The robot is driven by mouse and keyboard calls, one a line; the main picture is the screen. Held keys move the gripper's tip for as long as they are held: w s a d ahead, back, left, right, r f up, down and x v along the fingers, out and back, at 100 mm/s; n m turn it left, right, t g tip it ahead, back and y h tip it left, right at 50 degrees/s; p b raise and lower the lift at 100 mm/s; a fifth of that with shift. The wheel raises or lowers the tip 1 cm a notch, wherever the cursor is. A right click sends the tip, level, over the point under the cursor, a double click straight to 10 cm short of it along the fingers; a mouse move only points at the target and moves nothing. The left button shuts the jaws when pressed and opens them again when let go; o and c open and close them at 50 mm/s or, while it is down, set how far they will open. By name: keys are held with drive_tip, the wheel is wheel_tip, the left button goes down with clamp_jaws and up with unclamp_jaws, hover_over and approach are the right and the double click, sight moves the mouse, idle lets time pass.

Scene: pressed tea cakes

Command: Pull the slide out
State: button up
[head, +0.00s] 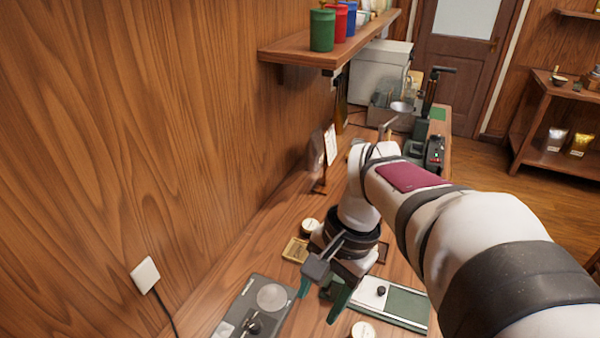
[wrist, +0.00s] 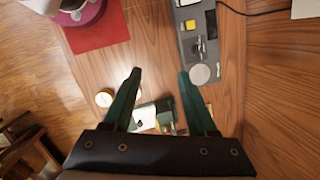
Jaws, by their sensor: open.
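The slide looks to be the white plate with a black knob (head: 378,292), set on a green and white tray (head: 408,306) at the lower right of centre in the head view. In the wrist view a white and green piece, likely the same unit (wrist: 146,116), lies between and below my fingers, partly hidden by them. My gripper (head: 316,308) is open, with green fingers spread apart and nothing between the tips. It is above the table, left of the slide in the head view. The wrist view also shows my gripper (wrist: 159,72) empty, with bare wood beyond the tips.
A grey device (head: 232,322) with a round plate and dark knob lies left of my gripper. Round pale tins (head: 362,330) and a gold box (head: 296,250) stand nearby. A small sign (head: 330,146) stands by the wall, under a shelf (head: 330,48). A red mat (wrist: 110,32) lies upper left.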

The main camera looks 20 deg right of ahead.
drive_tip(key=w+d+f+m, duration=0.1)
drive_tip(key=w+d+m, duration=0.35)
drive_tip(key=d, duration=0.45)
drive_tip(key=m+t+y, duration=0.1)
drive_tip(key=m+t, duration=0.1)
drive_tip(key=m, duration=0.5)
approach(383, 288)
drive_tip(key=x, duration=0.7)
drive_tip(key=shift+a+f, duration=0.15)
drive_tip(key=shift+f, duration=0.25)
clamp_jaws()
